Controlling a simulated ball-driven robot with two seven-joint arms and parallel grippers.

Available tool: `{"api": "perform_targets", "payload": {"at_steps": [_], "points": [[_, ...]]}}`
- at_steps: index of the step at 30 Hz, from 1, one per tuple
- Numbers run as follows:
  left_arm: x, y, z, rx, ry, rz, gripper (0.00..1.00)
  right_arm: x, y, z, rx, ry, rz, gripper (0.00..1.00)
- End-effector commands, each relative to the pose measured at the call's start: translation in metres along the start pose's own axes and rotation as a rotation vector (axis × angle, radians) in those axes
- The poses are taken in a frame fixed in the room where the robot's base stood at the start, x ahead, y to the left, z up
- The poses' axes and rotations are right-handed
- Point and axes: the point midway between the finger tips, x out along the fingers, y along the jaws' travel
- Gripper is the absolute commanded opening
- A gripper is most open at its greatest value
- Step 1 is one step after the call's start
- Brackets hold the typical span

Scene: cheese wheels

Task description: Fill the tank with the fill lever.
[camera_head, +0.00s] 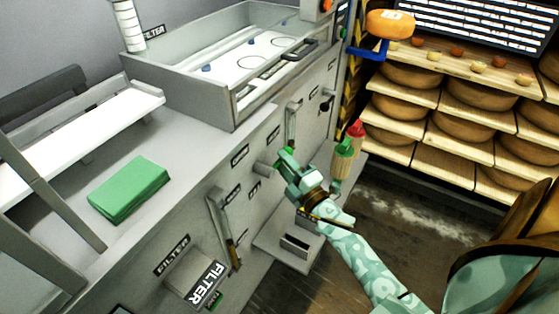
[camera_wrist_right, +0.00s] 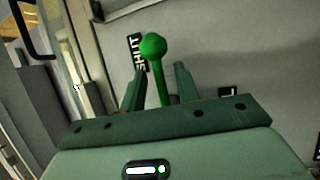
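The tank (camera_head: 233,103) is an open metal basin with a pale floor at the top of the head view. A lever with a round green knob (camera_wrist_right: 153,46) stands in front of my right gripper in the right wrist view, beside a "SHUT" label (camera_wrist_right: 138,52). A second label (camera_wrist_right: 228,92) is mostly hidden, with only an "L" readable. My right gripper (camera_head: 288,160) is at the front panel below the tank. In the wrist view its two fingers (camera_wrist_right: 159,88) are apart, one on each side of the lever's stem, with gaps visible. My left gripper is not in view.
Grey lever handles (camera_head: 222,230) (camera_head: 291,125) stick out from the panel nearby. A green block (camera_head: 130,188) lies on the counter. Shelves of cheese wheels (camera_head: 407,76) stand at right.

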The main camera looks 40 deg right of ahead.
Motion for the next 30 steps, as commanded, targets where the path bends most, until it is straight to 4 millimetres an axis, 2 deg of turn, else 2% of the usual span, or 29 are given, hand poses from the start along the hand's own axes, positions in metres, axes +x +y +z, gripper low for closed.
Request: {"api": "perform_targets", "payload": {"at_steps": [5,13,14,17,30], "points": [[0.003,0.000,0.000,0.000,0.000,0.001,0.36,0.015,0.000,0.000,0.000,0.001,0.000,0.32],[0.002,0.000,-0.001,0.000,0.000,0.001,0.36,0.017,0.000,0.000,0.000,0.001,0.000,0.32],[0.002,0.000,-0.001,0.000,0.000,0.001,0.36,0.017,0.000,0.000,0.000,0.001,0.000,0.29],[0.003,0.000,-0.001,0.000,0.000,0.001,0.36,0.017,0.000,0.000,0.000,0.000,0.000,0.01],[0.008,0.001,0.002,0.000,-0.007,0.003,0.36,0.017,0.000,0.000,-0.044,0.010,0.016,0.00]]}}
